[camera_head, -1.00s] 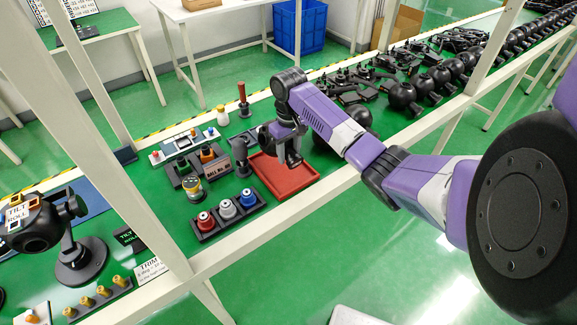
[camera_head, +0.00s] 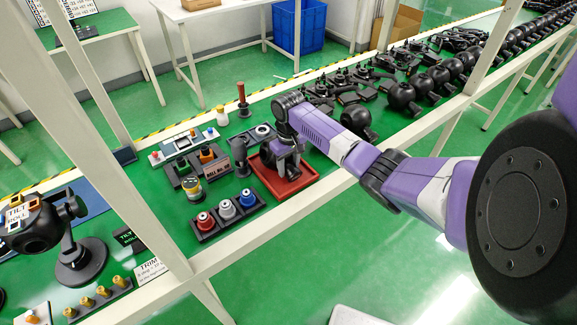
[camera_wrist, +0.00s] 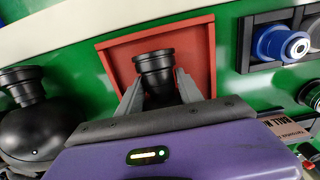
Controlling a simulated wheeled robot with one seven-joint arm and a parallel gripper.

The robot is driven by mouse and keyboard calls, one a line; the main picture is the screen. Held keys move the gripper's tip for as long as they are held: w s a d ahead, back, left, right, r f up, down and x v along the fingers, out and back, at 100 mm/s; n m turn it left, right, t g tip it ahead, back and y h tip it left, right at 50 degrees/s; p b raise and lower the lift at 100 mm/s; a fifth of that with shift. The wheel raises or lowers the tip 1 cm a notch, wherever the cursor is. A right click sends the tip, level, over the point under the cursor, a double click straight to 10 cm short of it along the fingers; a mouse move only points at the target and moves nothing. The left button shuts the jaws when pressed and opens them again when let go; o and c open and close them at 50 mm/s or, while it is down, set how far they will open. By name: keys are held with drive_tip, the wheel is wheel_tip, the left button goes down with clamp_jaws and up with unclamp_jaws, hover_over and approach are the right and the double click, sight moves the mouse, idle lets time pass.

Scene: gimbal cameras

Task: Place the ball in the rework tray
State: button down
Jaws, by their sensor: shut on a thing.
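The rework tray (camera_head: 268,183) is a shallow red tray on the green bench; its walls frame the middle of the wrist view (camera_wrist: 204,50). My gripper (camera_head: 284,167) is over the tray. In the wrist view my gripper (camera_wrist: 157,88) is shut on the ball (camera_wrist: 154,64), of which a black, flared, stepped neck shows between the two grey fingers. The rest of the ball is hidden by the gripper body. I cannot tell whether it touches the tray floor.
A dark rack with red, silver and blue knobs (camera_head: 228,210) stands left of the tray. Another black ball unit (camera_wrist: 38,125) stands close on its other side. A white frame rail (camera_head: 240,252) runs along the bench front.

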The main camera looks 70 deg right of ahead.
sight(288, 163)
drive_tip(key=c, duration=0.8)
unclamp_jaws()
drive_tip(key=shift+o, duration=0.2)
wheel_tip(288, 163, up, 12)
drive_tip(key=b, duration=0.1)
drive_tip(key=shift+r, duration=0.15)
